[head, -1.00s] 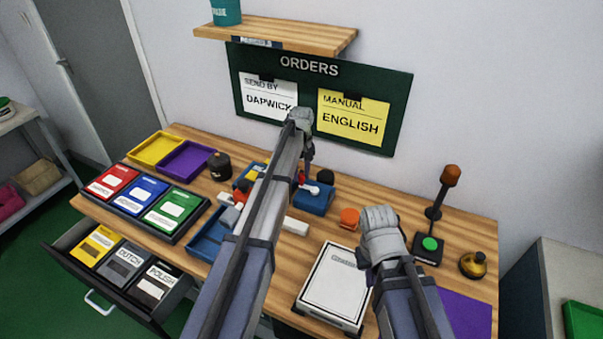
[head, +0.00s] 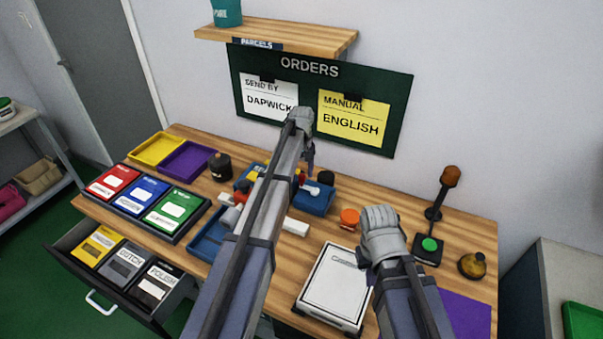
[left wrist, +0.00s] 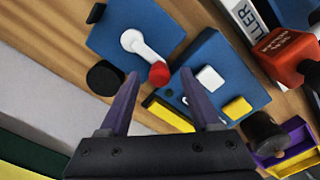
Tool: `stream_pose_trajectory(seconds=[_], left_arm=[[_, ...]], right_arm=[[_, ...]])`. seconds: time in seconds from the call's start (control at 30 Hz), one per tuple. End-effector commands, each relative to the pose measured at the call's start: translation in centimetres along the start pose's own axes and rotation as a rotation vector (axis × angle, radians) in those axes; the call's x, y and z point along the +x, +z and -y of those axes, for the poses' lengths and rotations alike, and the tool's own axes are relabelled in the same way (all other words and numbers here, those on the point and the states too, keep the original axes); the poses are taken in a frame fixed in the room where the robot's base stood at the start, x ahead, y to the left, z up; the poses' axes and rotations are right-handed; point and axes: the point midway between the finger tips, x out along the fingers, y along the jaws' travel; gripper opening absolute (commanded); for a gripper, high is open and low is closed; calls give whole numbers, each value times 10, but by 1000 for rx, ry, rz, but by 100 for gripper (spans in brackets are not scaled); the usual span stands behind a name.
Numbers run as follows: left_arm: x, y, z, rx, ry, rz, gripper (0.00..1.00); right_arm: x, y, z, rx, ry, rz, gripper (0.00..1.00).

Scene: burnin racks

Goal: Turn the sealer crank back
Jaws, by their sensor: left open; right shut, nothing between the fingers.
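The sealer crank is a white lever (left wrist: 143,46) with a red knob (left wrist: 159,74), mounted on a blue base (left wrist: 125,22) in the left wrist view. My left gripper (left wrist: 161,74) is open, its two purple-grey fingertips on either side of the red knob in that view; I cannot tell whether they touch it. In the head view, the blue base (head: 318,203) and white lever (head: 313,189) lie just below my left gripper (head: 309,160), partly hidden by my forearm. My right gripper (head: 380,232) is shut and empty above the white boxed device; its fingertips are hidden.
A second blue block with white and yellow buttons (left wrist: 208,78) sits close beside the crank. A black knob (left wrist: 105,78) is near the left fingertip. An orange puck (head: 349,218), a green-button lamp post (head: 430,244) and a white flat device (head: 334,288) stand to the right.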

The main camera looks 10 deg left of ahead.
Motion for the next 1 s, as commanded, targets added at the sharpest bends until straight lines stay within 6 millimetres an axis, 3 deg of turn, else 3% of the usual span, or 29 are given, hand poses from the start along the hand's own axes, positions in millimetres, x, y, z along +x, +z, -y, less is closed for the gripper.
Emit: stream_pose_trajectory(seconds=[0.5, 1.0], left_arm=[[-66, 0, 0, 0, 0, 0, 64], [-72, 0, 0, 0, 0, 0, 64]], right_arm=[[-66, 4, -6, -1, 0, 0, 0], [-71, 4, -7, -1, 0, 0, 0]])
